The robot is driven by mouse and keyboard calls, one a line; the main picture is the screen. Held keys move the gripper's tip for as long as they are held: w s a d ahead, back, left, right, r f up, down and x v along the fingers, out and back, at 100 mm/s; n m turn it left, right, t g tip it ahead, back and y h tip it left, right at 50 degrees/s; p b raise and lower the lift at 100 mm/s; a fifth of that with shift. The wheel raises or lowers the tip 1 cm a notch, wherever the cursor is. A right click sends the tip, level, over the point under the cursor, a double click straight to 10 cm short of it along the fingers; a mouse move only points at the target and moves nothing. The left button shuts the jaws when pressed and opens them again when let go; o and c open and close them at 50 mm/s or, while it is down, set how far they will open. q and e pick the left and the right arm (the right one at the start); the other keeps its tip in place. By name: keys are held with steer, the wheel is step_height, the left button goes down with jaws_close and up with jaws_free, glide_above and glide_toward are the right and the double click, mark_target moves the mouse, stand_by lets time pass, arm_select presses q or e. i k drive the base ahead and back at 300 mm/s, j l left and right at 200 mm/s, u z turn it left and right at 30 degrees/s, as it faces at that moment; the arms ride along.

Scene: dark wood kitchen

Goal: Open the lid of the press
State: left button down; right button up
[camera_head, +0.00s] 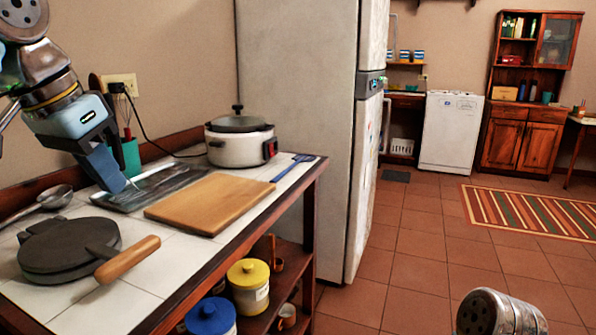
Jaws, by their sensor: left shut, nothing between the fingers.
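The press (62,252) is a dark round two-plate iron at the front left of the tiled counter. Its lid looks down flat on the base. Its wooden handle (128,259) sticks out to the right, toward the counter's front edge. My left gripper (124,186) comes in from the upper left, points down and is shut and empty. In the picture it is above and to the right of the press, in front of the dark tray, apart from the press and handle. My right gripper is not in view.
A wooden cutting board (208,203) lies right of the dark tray (158,188). A white pot cooker (241,142) stands behind it, and a ladle (52,198) lies behind the press. Yellow (248,287) and blue (211,318) canisters stand on the lower shelf. Floor on the right is open.

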mark_target(54, 245)
steer(key=k+l, duration=0.8)
steer(key=k, duration=0.05)
